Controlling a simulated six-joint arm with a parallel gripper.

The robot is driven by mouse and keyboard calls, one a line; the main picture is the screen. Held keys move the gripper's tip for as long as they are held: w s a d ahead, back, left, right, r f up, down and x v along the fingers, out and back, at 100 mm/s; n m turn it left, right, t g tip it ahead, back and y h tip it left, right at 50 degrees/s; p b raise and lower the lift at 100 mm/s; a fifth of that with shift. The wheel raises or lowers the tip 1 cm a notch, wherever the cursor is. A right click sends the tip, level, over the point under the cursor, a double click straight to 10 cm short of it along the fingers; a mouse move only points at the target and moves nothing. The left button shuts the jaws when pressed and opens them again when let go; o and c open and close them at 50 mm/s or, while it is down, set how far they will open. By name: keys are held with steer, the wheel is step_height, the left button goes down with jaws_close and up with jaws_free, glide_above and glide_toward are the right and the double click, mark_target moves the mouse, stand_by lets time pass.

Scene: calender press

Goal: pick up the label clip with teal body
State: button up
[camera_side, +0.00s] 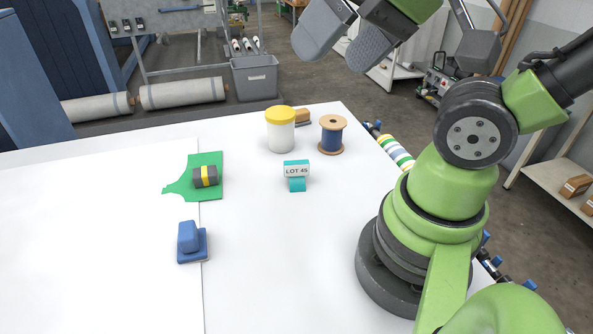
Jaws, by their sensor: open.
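The label clip (298,183) has a teal body and a white tag reading "LOT 45". It stands upright on the white table, in the middle of the side view. My gripper (338,50) is at the top of the view, high above the table and toward its far side. Its two grey fingers are apart, with nothing seen between them. It is well clear of the clip.
Behind the clip stand a white jar with yellow lid (281,132), a blue thread spool (332,137) and a brown block (302,117). To the left are a grey block with yellow band (205,176) on green material (215,160) and a blue tool (190,240). The front table is clear.

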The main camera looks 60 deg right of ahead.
steer(key=c, duration=0.7)
steer(key=shift+o, duration=0.2)
steer(key=n+g+h, duration=0.2)
steer(key=n+g, duration=0.5)
steer(key=n, duration=0.4)
glide_above(296, 162)
steer(key=f, duration=1.8)
steer(key=shift+s+a+f, duration=0.1)
steer(key=shift+s+f, duration=0.05)
steer(key=shift+s, duration=0.05)
step_height(296, 162, down, 4)
steer(key=shift+f, duration=0.25)
steer(key=shift+w+f, duration=0.2)
steer(key=shift+f, duration=2.65)
